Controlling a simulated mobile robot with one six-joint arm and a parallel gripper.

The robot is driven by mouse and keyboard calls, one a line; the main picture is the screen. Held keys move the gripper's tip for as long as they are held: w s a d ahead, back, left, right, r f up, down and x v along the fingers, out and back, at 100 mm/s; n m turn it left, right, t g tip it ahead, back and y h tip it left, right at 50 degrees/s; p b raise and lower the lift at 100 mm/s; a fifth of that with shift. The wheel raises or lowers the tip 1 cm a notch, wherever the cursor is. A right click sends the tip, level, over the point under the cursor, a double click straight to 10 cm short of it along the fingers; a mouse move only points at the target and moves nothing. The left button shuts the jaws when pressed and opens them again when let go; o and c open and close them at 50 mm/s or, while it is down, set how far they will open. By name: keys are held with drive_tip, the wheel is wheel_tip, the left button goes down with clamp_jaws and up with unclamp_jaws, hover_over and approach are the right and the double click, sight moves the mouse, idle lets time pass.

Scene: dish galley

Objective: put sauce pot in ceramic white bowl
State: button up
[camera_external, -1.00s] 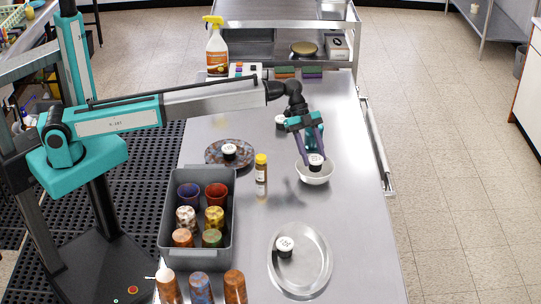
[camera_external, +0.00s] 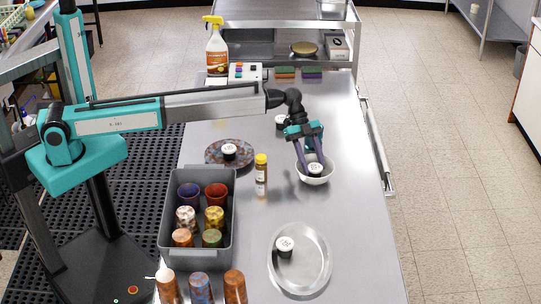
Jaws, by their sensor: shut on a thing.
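The ceramic white bowl (camera_external: 316,179) stands on the steel table, right of the middle. A small dark sauce pot with a white lid (camera_external: 315,169) is inside the bowl's rim. My gripper (camera_external: 315,163) reaches down into the bowl with its purple fingers shut on this pot. Whether the pot touches the bowl's bottom is hidden by the rim. Similar pots stand on the speckled plate (camera_external: 216,156), on the oval metal tray (camera_external: 318,255) and on the table behind my gripper (camera_external: 282,121).
A grey bin (camera_external: 166,243) with several colored cups stands at the left. A yellow-capped bottle (camera_external: 261,170) stands between the bowl and the bin. Several bottles or cups line the front edge. A spray bottle (camera_external: 216,50) stands at the back. The table right of the bowl is clear.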

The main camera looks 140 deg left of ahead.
drive_tip(key=o, duration=0.9)
drive_tip(key=shift+f, duration=0.1)
drive_tip(key=shift+c, duration=0.2)
drive_tip(key=b+v, duration=0.3)
drive_tip(key=v, duration=0.9)
